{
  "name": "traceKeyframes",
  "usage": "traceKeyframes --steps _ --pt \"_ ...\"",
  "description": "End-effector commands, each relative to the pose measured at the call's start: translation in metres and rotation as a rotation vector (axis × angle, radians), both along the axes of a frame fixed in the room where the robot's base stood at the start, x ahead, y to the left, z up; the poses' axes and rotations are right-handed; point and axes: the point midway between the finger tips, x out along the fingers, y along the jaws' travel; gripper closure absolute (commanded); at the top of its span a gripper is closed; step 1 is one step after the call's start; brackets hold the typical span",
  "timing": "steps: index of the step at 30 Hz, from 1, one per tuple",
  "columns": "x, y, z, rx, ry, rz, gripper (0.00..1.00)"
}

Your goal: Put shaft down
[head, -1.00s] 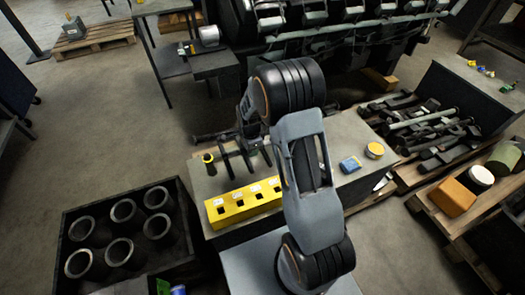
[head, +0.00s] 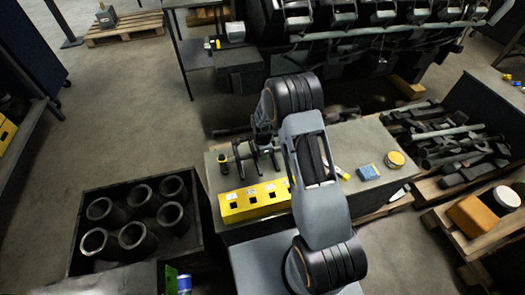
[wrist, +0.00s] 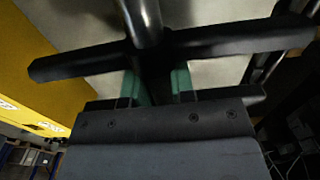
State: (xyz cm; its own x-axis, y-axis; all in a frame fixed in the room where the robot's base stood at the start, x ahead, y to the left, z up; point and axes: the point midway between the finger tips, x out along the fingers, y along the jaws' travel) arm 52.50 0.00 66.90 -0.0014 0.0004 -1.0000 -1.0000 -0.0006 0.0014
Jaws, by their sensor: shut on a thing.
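Black lobes stretch out to both sides, and a metallic rod passes at the top. My arm hides most of the gripper in the head view. I cannot tell whether the shaft touches the bench.
A yellow block (head: 255,203) with square holes sits at the bench's front edge. A blue box (head: 368,172) and a yellow-topped tin (head: 396,159) lie to the right. A dark crate (head: 75,225) of cylinder liners stands left. The engine (head: 365,45) is behind.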

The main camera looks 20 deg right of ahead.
Motion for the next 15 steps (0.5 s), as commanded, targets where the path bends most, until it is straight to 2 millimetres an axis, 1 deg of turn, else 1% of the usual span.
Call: traceKeyframes --steps 6,11,12,15 --pt "0.0015 -0.0001 0.0019 0.000 -0.005 0.000 1.00" --pt "0.0014 -0.0001 -0.0017 0.000 -0.004 0.000 1.00" --pt "0.0003 -0.0001 -0.0023 0.000 -0.001 0.000 0.74" --pt "0.0002 -0.0001 -0.0020 0.000 -0.001 0.000 0.64"
